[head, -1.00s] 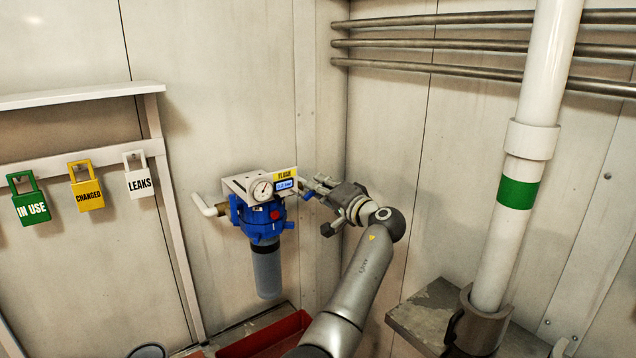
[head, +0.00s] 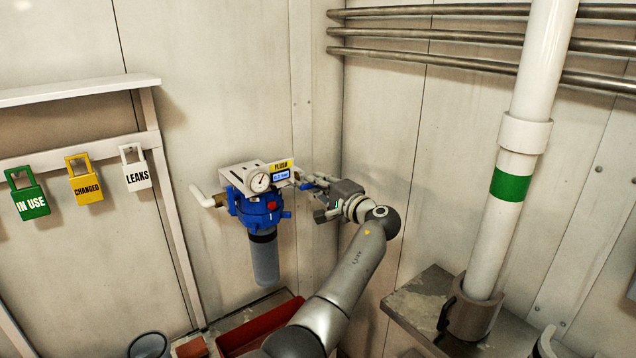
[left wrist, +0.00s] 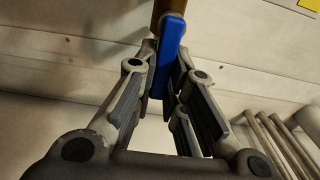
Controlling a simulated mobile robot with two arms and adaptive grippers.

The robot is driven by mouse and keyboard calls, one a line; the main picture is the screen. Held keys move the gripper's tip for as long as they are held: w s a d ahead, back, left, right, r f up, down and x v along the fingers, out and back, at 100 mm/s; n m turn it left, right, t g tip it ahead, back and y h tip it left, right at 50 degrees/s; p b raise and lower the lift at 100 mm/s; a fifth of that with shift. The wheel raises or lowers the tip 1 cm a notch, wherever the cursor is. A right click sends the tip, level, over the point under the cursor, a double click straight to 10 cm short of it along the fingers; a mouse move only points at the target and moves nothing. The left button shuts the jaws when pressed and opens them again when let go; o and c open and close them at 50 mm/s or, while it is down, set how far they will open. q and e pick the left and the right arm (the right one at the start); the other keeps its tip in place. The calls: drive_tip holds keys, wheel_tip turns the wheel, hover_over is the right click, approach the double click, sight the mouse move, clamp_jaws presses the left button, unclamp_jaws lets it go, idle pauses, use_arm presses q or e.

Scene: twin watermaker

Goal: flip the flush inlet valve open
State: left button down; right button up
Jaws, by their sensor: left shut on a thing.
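The blue filter housing (head: 262,208) hangs on the wall in the head view, with a round gauge (head: 260,182), a small display (head: 281,175) and a yellow FLUSH label (head: 281,166). The flush inlet valve's blue lever (left wrist: 170,48) shows in the left wrist view, in front of a brass-coloured part. My left gripper (head: 313,186) is just right of the housing. Its fingers (left wrist: 160,75) are shut on the blue lever, one on each side. In the head view the lever is small and mostly hidden by the fingers. My right gripper is in neither view.
Green, yellow and white tags (head: 137,176) hang on a rail at left. A red bin (head: 262,328) stands below the filter. A white pipe (head: 514,165) with a green band stands at right on a grey ledge (head: 420,295). Metal pipes (head: 430,47) run along the wall above.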

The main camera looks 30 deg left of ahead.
use_arm(q)
drive_tip(key=c, duration=1.8)
unclamp_jaws()
drive_tip(key=shift+o, duration=0.2)
drive_tip(key=v, duration=1.2)
drive_tip(key=shift+w+a+f, duration=0.1)
